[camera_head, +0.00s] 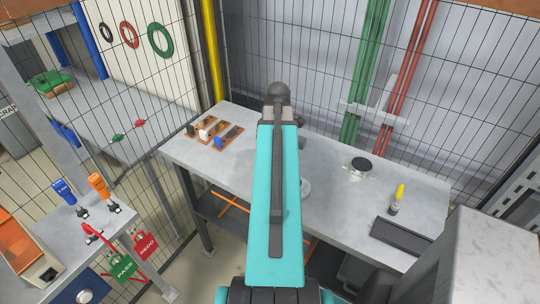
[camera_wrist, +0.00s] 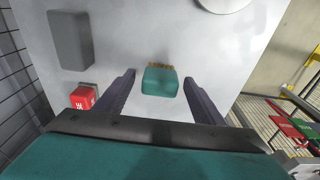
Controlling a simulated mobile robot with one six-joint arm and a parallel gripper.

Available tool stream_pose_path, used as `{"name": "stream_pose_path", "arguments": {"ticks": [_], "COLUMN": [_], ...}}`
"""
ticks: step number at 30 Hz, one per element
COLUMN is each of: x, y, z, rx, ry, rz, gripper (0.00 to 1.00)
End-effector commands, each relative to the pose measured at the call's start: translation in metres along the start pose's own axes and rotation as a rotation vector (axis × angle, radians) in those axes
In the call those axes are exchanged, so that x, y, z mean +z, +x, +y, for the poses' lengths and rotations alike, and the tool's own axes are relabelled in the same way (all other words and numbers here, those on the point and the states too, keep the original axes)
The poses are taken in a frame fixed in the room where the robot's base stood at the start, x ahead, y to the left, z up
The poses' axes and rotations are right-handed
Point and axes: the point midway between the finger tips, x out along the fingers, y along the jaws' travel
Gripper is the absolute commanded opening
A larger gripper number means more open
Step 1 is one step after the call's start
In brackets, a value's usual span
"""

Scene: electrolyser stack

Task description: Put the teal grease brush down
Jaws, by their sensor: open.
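The teal grease brush (camera_wrist: 160,84) shows in the wrist view, on the grey tabletop (camera_wrist: 120,40), with a short row of brown bristles along its far edge. My gripper (camera_wrist: 159,77) is open, with one dark finger on each side of the brush. A gap shows between the brush and each finger. In the head view my own arm hides the brush and my fingers.
A red labelled block (camera_wrist: 84,97) and a grey block (camera_wrist: 70,40) are left of my gripper, and a white disc (camera_wrist: 224,3) is beyond it. The bench also bears orange holders (camera_head: 212,133), a black-topped round part (camera_head: 361,164) and a dark tray (camera_head: 401,237). Mesh fencing stands behind.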

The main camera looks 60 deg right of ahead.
Motion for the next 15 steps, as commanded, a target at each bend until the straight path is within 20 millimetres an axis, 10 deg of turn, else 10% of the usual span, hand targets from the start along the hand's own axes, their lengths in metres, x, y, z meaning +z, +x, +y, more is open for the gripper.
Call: {"name": "stream_pose_path", "arguments": {"ticks": [6, 15], "x": [-0.0002, -0.0003], "y": [-0.0002, -0.0003], "z": [-0.0001, -0.0003], "rx": [0.0, 0.0], "ry": [0.0, -0.001], "rz": [0.0, 0.0], "gripper": [0.62, 0.14]}}
